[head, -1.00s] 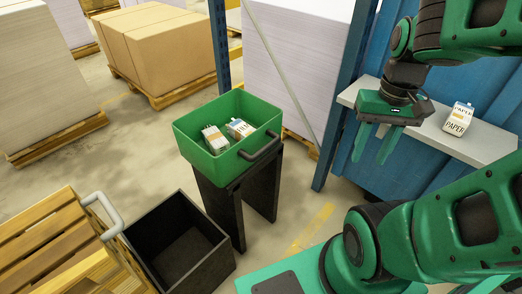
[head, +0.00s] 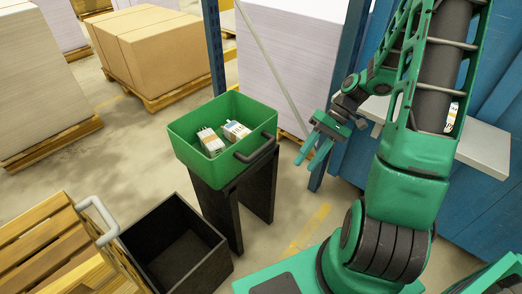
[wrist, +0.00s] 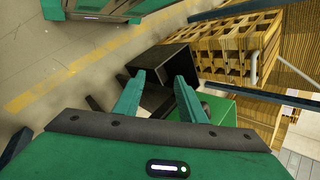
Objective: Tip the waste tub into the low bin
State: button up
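The waste tub (head: 222,170) is an open green box standing upright on a black stand, with a dark handle (head: 257,148) on its right side. Two small white cartons (head: 211,141) (head: 235,131) lie in it. The low bin (head: 207,266) is a black open box on the floor, lower left of the tub; its visible inside looks empty. My gripper (head: 308,162) is in the air right of the tub, apart from the handle, fingers spread and empty. The wrist view shows the bin (wrist: 170,62) beyond the fingers (wrist: 158,95) and part of the green tub (wrist: 224,112).
A wooden pallet stack (head: 40,245) with a grey rail (head: 98,210) stands left of the bin. A blue rack post (head: 214,50) rises behind the tub. A pale shelf (head: 480,143) at right is partly hidden by my arm.

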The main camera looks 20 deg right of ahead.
jog(key=w+a+f+t+y, duration=0.1)
jog(key=w+a+f+y, duration=0.1)
jog(key=w+f+y, duration=0.2)
jog(key=t+y, duration=0.7)
send_near(262, 150)
jog(key=shift+m, duration=0.3)
jog(key=x, duration=0.6)
jog(key=w+f+x, duration=0.1)
jog(key=x, duration=0.2)
jog(key=shift+w+a, duration=0.15)
grip_shut()
